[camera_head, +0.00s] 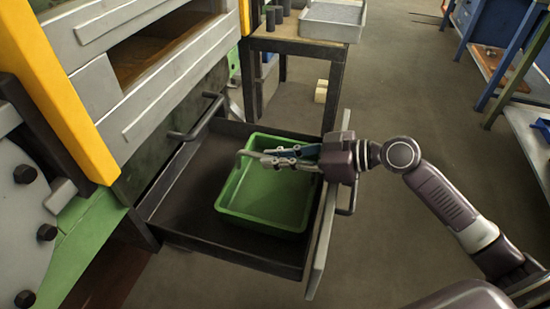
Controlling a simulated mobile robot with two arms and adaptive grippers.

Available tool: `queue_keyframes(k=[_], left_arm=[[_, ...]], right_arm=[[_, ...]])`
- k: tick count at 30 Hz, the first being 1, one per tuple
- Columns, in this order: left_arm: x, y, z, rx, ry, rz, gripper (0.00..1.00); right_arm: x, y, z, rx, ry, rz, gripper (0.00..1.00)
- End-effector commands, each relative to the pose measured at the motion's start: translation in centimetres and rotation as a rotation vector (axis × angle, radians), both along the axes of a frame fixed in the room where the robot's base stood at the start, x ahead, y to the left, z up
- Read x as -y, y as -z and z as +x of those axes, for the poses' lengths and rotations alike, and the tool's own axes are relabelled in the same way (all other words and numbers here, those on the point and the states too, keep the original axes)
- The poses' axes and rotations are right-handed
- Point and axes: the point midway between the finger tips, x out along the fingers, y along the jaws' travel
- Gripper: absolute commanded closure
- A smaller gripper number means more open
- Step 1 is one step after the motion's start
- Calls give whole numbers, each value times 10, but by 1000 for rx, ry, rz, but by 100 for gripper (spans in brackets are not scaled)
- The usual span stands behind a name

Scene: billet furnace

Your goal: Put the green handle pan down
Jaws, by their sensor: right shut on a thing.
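The green pan (262,205) is a rectangular open tray with a raised rim. It is in or just over the dark open drawer (185,190); I cannot tell whether its base touches the drawer floor. A thin grey handle (243,154) shows at the pan's far side. My right gripper (268,157) reaches in from the right over the drawer front and is shut on the pan's handle. The fingers hide part of the handle and the pan's far rim. The pan looks empty and about level. My left gripper is not in view.
The drawer's front panel (322,238) stands right beside the pan, under my right wrist. The furnace body (130,60) rises at the left. A small table with a grey tray (331,20) stands behind. Blue-legged benches (490,40) are at right; the floor between is mostly clear.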

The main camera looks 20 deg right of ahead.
Motion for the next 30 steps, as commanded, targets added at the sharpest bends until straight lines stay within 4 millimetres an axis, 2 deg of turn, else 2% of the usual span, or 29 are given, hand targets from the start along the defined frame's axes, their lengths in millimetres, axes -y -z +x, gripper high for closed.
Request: queue_keyframes(k=[1,10,11,12,15,16,27,30], left_arm=[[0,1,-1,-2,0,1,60],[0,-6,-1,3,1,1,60],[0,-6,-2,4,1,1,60],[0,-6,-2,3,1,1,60],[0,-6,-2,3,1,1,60],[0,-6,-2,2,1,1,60],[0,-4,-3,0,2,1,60],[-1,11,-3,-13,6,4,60]], right_arm=[[-2,14,-4,-17,-9,-12,100],[-1,16,-4,-17,-9,-15,100],[-1,19,-4,-23,-9,-18,90],[-1,19,-4,-23,-9,-18,86],[-1,20,-4,-23,-9,-18,75],[-1,20,-4,-23,-9,-18,74],[-1,17,-4,-22,-9,-18,74],[-1,13,-4,-22,-9,-18,74]])
